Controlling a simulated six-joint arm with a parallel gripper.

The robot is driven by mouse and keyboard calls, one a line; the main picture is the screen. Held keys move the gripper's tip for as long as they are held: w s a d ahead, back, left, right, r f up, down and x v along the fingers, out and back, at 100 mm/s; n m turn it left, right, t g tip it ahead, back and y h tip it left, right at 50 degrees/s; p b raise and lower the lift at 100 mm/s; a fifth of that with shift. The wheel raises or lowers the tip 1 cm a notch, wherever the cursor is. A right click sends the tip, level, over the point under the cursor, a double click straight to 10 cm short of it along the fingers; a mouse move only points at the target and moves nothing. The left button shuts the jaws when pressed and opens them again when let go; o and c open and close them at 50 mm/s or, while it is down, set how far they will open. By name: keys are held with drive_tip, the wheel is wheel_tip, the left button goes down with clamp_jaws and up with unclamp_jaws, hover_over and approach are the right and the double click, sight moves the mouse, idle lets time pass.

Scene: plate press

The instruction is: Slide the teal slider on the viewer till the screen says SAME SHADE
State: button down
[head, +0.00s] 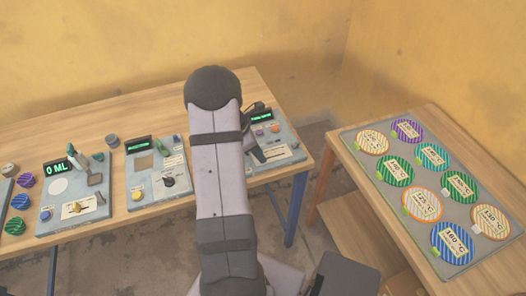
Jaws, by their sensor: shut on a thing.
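The panel on the right of the long table, which I take to be the viewer (286,163), has a small lit screen (262,115) with green text too small to read. My gripper (254,146) is over the left part of this panel, and my arm hides most of it. Only dark parts show just right of the arm. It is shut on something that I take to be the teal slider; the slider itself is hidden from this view.
A middle panel (137,192) and a left panel reading 0 ML (57,169) stand on the wooden table (120,217). A side table holds a grey tray (431,210) of several striped discs.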

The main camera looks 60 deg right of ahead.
drive_tip(key=shift+w+a, duration=0.1)
drive_tip(key=shift+w, duration=0.05)
drive_tip(key=c, duration=1.6)
unclamp_jaws()
drive_tip(key=shift+w+a, duration=0.1)
drive_tip(key=shift+o, duration=0.2)
drive_tip(key=b+v, duration=0.1)
drive_tip(key=v, duration=0.6)
drive_tip(key=shift+b, duration=0.4)
drive_tip(key=shift+r, duration=0.1)
